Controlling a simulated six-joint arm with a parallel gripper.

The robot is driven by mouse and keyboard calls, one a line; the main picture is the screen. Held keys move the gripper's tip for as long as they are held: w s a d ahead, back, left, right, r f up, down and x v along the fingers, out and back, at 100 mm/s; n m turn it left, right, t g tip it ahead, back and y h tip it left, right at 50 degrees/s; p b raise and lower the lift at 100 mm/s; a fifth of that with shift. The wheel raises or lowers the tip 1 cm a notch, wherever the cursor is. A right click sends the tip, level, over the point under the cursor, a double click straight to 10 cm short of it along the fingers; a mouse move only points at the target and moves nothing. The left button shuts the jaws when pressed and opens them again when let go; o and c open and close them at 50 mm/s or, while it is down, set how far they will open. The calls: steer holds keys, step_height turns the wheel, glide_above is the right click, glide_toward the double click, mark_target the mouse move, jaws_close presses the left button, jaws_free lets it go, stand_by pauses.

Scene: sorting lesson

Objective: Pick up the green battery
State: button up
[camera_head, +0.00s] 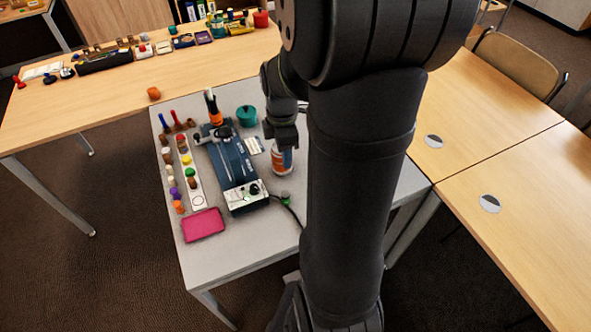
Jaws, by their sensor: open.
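A small green item (285,196) stands near the right edge of the grey table (250,253), beside a dark cable. It may be the green battery, but it is too small to tell. My gripper (284,147) points down over the right part of the grey table, above and behind the green item and apart from it. It is open. A white and orange can (282,163) shows just below the gripper. I cannot tell whether the fingers touch the can. My arm hides part of the table's right side.
A blue-grey device (233,165) lies mid-table. A teal pot (246,115) stands behind it. A white strip (189,172) with several colored pieces lies left. A magenta pad (203,225) lies in front. A wooden table (215,75) stands behind.

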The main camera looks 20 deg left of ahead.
mark_target(286, 194)
step_height(286, 194, down, 14)
steer(key=shift+s+d+f, duration=0.1)
steer(key=shift+s+f, duration=0.05)
steer(key=f, duration=0.4)
steer(key=shift+s, duration=0.35)
steer(key=shift+f, duration=0.6)
jaws_close()
